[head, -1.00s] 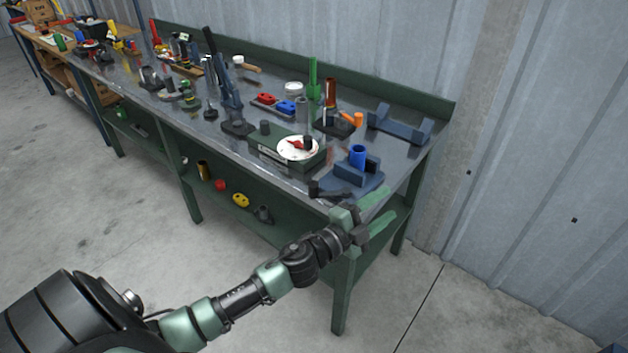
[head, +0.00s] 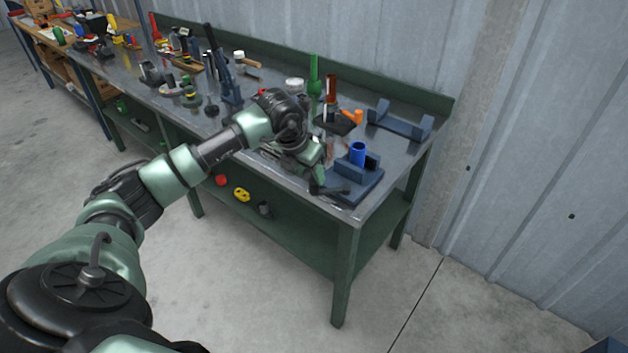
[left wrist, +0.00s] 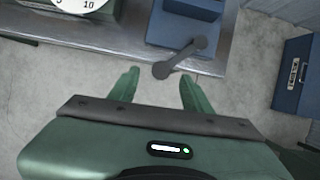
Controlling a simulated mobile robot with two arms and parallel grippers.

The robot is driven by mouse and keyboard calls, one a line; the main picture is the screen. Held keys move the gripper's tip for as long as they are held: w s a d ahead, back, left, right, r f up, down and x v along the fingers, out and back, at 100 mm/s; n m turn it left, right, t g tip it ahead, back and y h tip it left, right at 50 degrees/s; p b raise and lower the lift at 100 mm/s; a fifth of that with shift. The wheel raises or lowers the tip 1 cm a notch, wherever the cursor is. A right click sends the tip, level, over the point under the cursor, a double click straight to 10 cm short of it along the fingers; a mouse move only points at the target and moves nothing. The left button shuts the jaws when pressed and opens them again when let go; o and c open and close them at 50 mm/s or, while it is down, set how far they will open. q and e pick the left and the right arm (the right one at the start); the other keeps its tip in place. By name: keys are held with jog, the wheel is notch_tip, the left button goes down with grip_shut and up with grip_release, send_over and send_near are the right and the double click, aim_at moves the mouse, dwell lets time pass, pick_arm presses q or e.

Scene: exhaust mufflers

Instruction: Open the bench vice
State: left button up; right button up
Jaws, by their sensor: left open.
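The blue bench vice (head: 357,178) stands at the front right corner of the metal bench, with a blue cylinder (head: 358,153) upright at its jaws. Its dark grey handle (head: 328,188) sticks out on the left side. In the left wrist view the vice (left wrist: 184,30) is at the top, and the handle (left wrist: 185,57) slants down from it. My left gripper (left wrist: 160,75) is open and empty, pointing at the vice; the handle's lower knob appears between its fingertips. In the head view my left gripper (head: 318,166) is just left of the vice, partly hidden by its wrist.
A dial device (left wrist: 85,5) stands left of the vice, mostly behind my arm in the head view. A blue cradle (head: 400,122) and a black plate (head: 335,122) with orange parts lie behind the vice. A blue box (left wrist: 295,75) is on the right in the wrist view.

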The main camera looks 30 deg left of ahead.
aim_at(314, 182)
pick_arm(q)
jog(key=p+x, duration=0.1)
jog(key=x, duration=0.4)
jog(key=shift+w+d+f, duration=0.1)
jog(key=shift+w+f, duration=0.05)
jog(key=shift+f, duration=0.15)
grip_shut()
dwell(1.1)
